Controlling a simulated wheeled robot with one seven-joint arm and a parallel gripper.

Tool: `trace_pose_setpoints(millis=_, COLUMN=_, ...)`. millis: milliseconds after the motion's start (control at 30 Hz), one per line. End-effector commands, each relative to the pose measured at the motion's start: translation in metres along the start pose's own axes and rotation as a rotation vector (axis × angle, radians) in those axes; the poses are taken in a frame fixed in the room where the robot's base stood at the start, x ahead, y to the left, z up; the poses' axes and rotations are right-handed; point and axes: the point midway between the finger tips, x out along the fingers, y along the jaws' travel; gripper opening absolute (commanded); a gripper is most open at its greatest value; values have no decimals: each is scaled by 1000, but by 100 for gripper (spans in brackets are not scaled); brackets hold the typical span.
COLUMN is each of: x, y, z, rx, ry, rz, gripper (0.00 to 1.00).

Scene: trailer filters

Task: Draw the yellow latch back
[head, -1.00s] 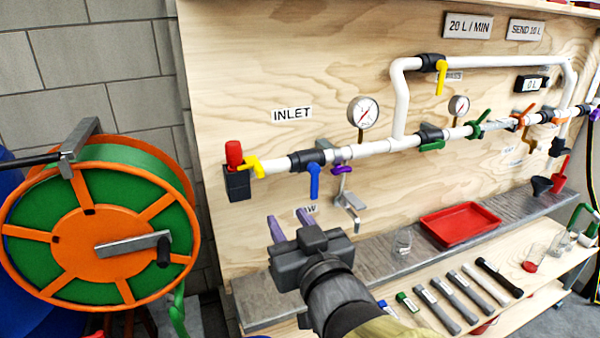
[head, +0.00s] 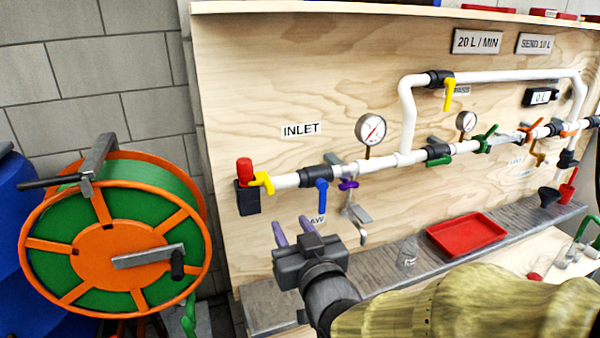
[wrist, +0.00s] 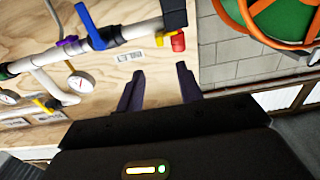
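The yellow latch (head: 262,182) sits at the left end of the white pipe, beside the red knob (head: 244,171) on its dark block (head: 247,199). In the wrist view the yellow latch (wrist: 160,38) shows at the top, next to the red knob (wrist: 178,42). My gripper (head: 293,230) is in front of the board, below and to the right of the latch and apart from it. Its two purple-grey fingers are spread with nothing between them; they also show in the wrist view (wrist: 160,82).
A blue lever (head: 322,195) and a purple handle (head: 348,185) hang on the pipe right of the latch. A hose reel (head: 112,240) stands at the left. A glass beaker (head: 407,252) and red tray (head: 467,233) rest on the grey shelf.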

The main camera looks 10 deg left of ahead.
Motion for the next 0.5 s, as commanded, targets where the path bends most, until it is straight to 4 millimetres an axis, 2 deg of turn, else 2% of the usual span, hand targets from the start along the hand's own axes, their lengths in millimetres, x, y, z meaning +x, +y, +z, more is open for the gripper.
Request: trace_pose_setpoints(millis=500, x=22, y=-1, z=-2, rx=-1, ry=-6, rz=3, gripper=36)
